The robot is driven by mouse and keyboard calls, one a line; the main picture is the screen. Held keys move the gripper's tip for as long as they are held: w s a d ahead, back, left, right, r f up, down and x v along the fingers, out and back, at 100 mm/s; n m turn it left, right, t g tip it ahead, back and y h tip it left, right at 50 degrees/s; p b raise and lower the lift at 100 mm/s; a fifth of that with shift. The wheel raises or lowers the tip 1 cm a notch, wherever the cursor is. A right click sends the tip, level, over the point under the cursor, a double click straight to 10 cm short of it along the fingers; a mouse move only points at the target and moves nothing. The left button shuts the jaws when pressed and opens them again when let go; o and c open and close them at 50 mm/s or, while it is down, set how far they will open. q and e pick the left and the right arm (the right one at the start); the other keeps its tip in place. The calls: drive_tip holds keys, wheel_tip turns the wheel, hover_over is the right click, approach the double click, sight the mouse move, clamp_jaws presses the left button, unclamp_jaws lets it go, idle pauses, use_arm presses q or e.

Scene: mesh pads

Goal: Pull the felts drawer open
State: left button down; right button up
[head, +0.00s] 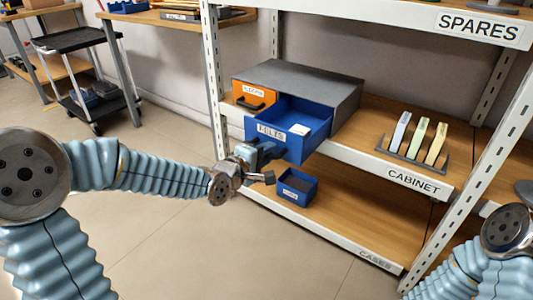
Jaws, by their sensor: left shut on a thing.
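The felts drawer (320,124) is the blue one in the grey cabinet (320,78) on the middle shelf. It stands pulled out, with its open top showing and a small white item (299,129) inside. Its front carries a white label that is hard to read fully. My left gripper (266,152) is at the lower part of the drawer's front and is shut on its handle, which the gripper mostly hides. My right arm shows at the lower right edge, but its gripper is out of the picture.
An orange drawer (252,95) beside the blue one is shut. A small blue bin (297,187) sits on the lower shelf below. A rack with several upright pieces (420,142) stands to the right. A white shelf post (470,165) rises at the right. Floor in front is clear.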

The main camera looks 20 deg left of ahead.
use_arm(q)
drive_tip(key=shift+s+a, duration=0.1)
drive_tip(key=shift+s, duration=0.1)
drive_tip(key=c, duration=1.2)
unclamp_jaws()
drive_tip(key=shift+o, duration=0.2)
